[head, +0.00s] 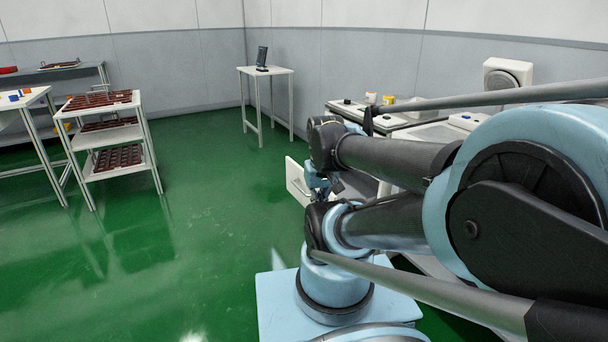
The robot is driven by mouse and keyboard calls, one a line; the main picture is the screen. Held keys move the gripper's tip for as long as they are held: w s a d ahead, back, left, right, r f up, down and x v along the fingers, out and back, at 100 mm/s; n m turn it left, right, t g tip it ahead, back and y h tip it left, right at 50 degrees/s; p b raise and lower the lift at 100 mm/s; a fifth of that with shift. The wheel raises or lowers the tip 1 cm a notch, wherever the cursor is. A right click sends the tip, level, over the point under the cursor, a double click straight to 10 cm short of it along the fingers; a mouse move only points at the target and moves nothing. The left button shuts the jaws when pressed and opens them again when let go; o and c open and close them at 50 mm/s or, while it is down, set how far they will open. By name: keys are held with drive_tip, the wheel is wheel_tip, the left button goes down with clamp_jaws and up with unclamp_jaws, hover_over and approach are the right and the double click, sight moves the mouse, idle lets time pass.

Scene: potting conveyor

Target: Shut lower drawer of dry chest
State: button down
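A white drawer front (294,177) with a dark bar handle stands out to the left of a white bench unit along the right wall. I take it for the lower drawer of the dry chest; the chest body is mostly hidden behind my arm. My gripper (322,187) is small and partly hidden by my arm links. It appears just right of the drawer front in the picture; I cannot tell whether it touches it. Its fingers are too unclear to show whether they are open or shut.
The bench top (345,108) at right holds small containers, including a yellow one (388,99). A small table (265,71) with a dark device stands at the back wall. A rack of brown trays (122,137) stands at left. Green floor between them is clear.

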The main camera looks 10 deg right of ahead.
drive_tip(key=w+r+n+h, duration=0.25)
drive_tip(key=w+n, duration=0.35)
drive_tip(key=w, duration=0.6)
drive_tip(key=w+r+n+h, duration=0.25)
drive_tip(key=w+n, duration=0.25)
drive_tip(key=w, duration=0.6)
drive_tip(key=w+a+f+n+h, duration=0.2)
drive_tip(key=w+a+f+n, duration=0.4)
drive_tip(key=w, duration=0.5)
drive_tip(key=w+a+f+n+h, duration=0.2)
drive_tip(key=w+f+n, duration=0.2)
drive_tip(key=w+f, duration=0.5)
drive_tip(key=shift+t, duration=0.3)
drive_tip(key=shift+w+d+f, duration=0.8)
drive_tip(key=shift+d+f, duration=0.15)
drive_tip(key=shift+d, duration=0.75)
drive_tip(key=shift+w+d+f, duration=0.8)
drive_tip(key=shift+d+f, duration=0.2)
drive_tip(key=shift+d, duration=0.75)
drive_tip(key=shift+w+d+f, duration=0.8)
drive_tip(key=shift+d+f, duration=0.15)
drive_tip(key=shift+d, duration=0.75)
